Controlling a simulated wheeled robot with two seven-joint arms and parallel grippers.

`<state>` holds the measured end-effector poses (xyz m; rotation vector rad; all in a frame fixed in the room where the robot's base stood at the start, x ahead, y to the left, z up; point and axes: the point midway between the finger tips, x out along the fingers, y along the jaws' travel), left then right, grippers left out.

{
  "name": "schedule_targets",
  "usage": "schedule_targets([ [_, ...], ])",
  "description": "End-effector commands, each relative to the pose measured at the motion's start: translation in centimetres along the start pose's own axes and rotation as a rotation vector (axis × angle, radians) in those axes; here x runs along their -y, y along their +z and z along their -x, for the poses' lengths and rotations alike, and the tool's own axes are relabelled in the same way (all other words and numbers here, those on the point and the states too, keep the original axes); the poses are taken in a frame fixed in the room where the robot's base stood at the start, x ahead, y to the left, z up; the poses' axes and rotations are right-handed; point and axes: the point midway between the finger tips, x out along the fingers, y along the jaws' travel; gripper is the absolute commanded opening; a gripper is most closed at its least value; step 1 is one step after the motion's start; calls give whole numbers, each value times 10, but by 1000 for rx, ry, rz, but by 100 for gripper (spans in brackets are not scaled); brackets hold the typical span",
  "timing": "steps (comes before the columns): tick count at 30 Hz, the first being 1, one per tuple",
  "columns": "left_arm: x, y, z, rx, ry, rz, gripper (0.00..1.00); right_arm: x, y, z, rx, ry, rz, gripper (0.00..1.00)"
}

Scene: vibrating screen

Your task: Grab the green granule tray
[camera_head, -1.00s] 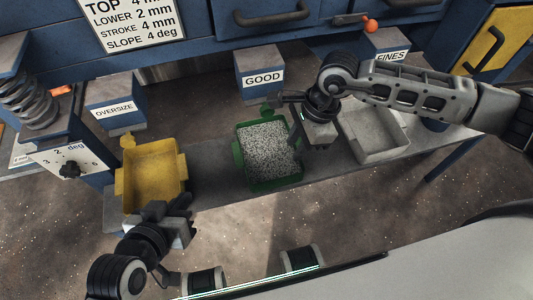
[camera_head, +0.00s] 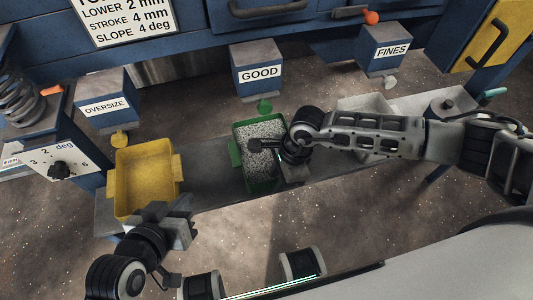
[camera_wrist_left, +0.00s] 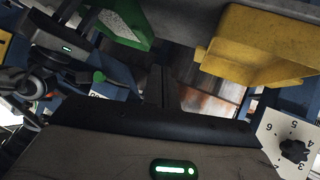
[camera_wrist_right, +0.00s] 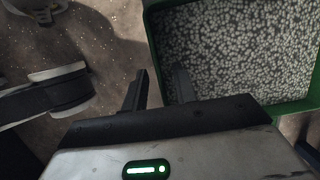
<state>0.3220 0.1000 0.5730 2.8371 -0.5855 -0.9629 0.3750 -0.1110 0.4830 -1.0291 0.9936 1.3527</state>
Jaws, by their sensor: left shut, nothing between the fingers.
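The green tray (camera_head: 237,153), filled with speckled black-and-white granules, sits upright on the grey shelf below the GOOD spout. My right gripper (camera_head: 279,172) is at its right side, partly hiding it. In the right wrist view, the green tray (camera_wrist_right: 156,40) shows its rim beside my right gripper (camera_wrist_right: 160,85). The fingers are apart with nothing gripped; one overlaps the rim in the picture, and contact is unclear. My left gripper (camera_head: 170,215) is shut and empty by the yellow tray's near edge. The left wrist view shows the green tray (camera_wrist_left: 122,20) at the top.
The yellow tray (camera_head: 122,180) stands left on the shelf (camera_head: 212,180). A grey tray (camera_head: 365,107) is right, partly behind my right arm. Spouts OVERSIZE (camera_head: 105,95), GOOD (camera_head: 258,68) and FINES (camera_head: 384,48) hang above. Bare shelf lies between the yellow and green trays.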

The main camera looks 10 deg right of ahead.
Motion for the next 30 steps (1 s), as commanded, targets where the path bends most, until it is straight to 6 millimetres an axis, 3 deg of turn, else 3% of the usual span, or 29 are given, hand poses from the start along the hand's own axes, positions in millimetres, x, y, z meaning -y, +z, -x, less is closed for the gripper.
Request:
schedule_targets([
  [1, 0, 0, -1, -14, 3, -2, 0, -2, 0, -12, 0, 3, -1, 28],
  [4, -4, -6, 0, -44, 12, -5, 0, -1, 0, -23, 1, 2, 0, 28],
  [11, -8, -6, 5, -45, 22, -7, 0, -1, 0, -24, 0, 1, 1, 28],
  [14, -8, -4, 5, -41, 21, -8, 0, -1, 0, -24, 1, 1, 0, 3],
  [15, -8, -4, 5, -40, 21, -8, 0, -1, 0, -24, 1, 1, 0, 0],
  [30, -5, -5, 4, -42, 15, -11, 0, -1, 0, -24, 1, 1, 0, 0],
])
